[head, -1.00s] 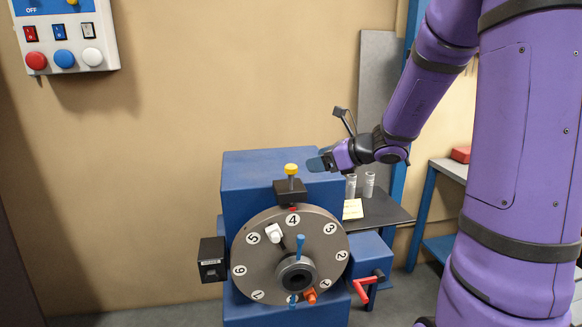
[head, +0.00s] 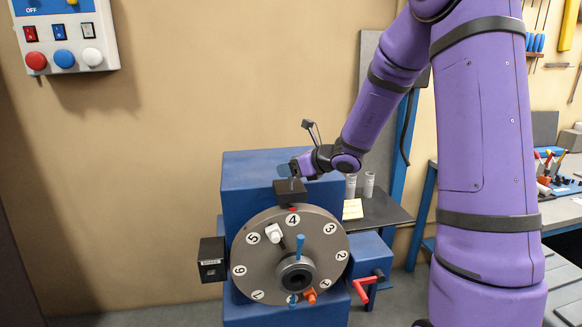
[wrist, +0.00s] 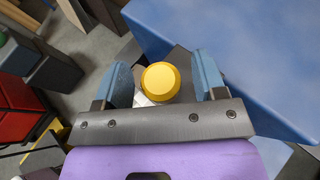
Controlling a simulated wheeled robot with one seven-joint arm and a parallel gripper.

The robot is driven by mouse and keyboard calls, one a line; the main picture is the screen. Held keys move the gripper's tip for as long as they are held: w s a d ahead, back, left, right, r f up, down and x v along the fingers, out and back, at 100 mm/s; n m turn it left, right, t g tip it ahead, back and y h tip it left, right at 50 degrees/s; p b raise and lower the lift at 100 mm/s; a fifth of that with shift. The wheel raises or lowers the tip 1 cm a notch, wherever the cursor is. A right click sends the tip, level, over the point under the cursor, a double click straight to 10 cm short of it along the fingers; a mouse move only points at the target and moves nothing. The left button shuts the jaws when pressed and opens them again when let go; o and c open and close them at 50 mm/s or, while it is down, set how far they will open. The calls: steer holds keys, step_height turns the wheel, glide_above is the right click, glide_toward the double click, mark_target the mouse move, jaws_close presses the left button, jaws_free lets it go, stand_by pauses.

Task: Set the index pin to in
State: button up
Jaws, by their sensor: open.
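The index pin's round yellow knob (wrist: 160,82) shows in the wrist view between the two blue fingers of my gripper (wrist: 164,76). The fingers are open, with a visible gap on each side of the knob. In the head view my gripper (head: 294,167) is at the top of the black pin block (head: 289,193) and hides the yellow knob. The block stands above the grey numbered dial (head: 256,264), whose 4 is at the top under a small red mark. How deep the pin sits cannot be told.
The blue machine housing (head: 258,170) rises right behind the pin. A black box (head: 212,260) sticks out at the dial's left, and a red crank (head: 366,288) at its lower right. A shelf (head: 385,211) holds grey cylinders. Open wall lies to the left.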

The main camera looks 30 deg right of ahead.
steer(key=shift+w, duration=0.1)
jaws_close()
steer(key=shift+f, duration=1.35)
jaws_free()
steer(key=shift+f, duration=0.1)
steer(key=v, duration=1.1)
